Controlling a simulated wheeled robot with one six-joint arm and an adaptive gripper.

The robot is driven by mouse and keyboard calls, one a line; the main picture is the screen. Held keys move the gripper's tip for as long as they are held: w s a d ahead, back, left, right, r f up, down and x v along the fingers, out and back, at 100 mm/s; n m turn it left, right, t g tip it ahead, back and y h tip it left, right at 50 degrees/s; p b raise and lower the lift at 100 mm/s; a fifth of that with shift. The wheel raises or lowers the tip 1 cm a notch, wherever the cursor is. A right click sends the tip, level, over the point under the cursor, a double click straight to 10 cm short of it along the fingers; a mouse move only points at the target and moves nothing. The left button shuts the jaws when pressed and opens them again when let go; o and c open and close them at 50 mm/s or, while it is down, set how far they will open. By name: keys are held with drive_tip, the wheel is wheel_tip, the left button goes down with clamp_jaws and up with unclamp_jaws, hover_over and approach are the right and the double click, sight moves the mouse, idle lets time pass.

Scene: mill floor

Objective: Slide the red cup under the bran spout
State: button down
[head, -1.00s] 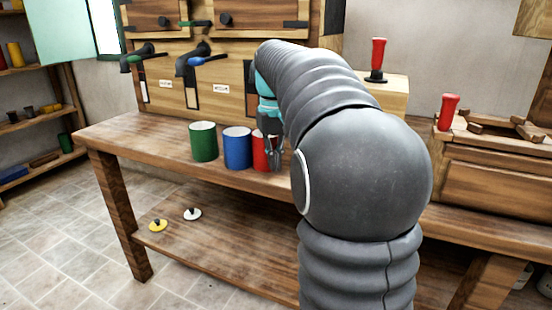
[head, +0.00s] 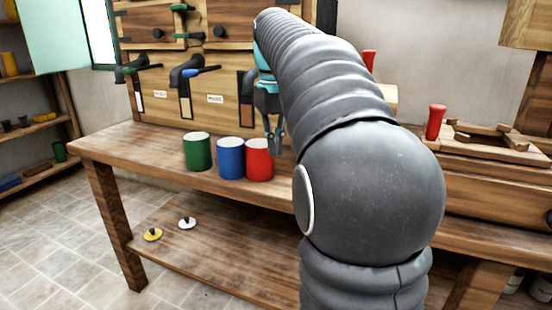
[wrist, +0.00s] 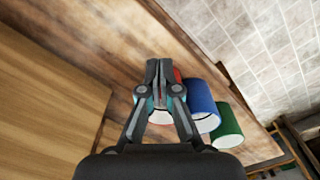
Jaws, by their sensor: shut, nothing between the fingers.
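The red cup (head: 259,161) stands upright on the bench, beside the blue cup, at the right end of a row of cups. In the wrist view the red cup (wrist: 178,75) is mostly hidden behind my fingers. My gripper (head: 277,148) is shut and empty, just right of the red cup in the head view; contact cannot be told. It also shows in the wrist view (wrist: 160,68). A spout with a green lever (head: 130,70) and a spout with a blue lever (head: 187,70) project from the wooden cabinet. Their labels are unreadable, and my arm hides the area further right.
The blue cup (head: 231,160) and green cup (head: 198,152) stand left of the red cup. The bench (head: 120,145) is clear left of them and between cups and cabinet. A red-handled object (head: 436,122) stands at right. Yellow (head: 153,234) and white (head: 187,223) discs lie on the lower shelf.

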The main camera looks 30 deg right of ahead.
sight(261, 164)
drive_tip(key=shift+m, duration=0.6)
drive_tip(key=f+b, duration=0.4)
drive_tip(key=f, duration=0.1)
drive_tip(key=a+f+b, duration=0.1)
drive_tip(key=f+b, duration=0.1)
drive_tip(key=f, duration=0.1)
drive_tip(key=shift+w+a+f, duration=0.1)
drive_tip(key=shift+w+f, duration=0.05)
drive_tip(key=shift+f, duration=0.1)
drive_tip(key=shift+w+d, duration=0.2)
drive_tip(key=shift+w, duration=0.7)
drive_tip(key=shift+w+d, duration=0.2)
drive_tip(key=shift+w, duration=0.85)
drive_tip(key=shift+w+r, duration=0.1)
drive_tip(key=w+p, duration=0.1)
drive_tip(key=p, duration=0.1)
drive_tip(key=w+p, duration=0.2)
drive_tip(key=shift+d+r, duration=0.2)
drive_tip(key=shift+d, duration=0.15)
drive_tip(key=shift+w+f, duration=0.25)
drive_tip(key=shift+w, duration=0.05)
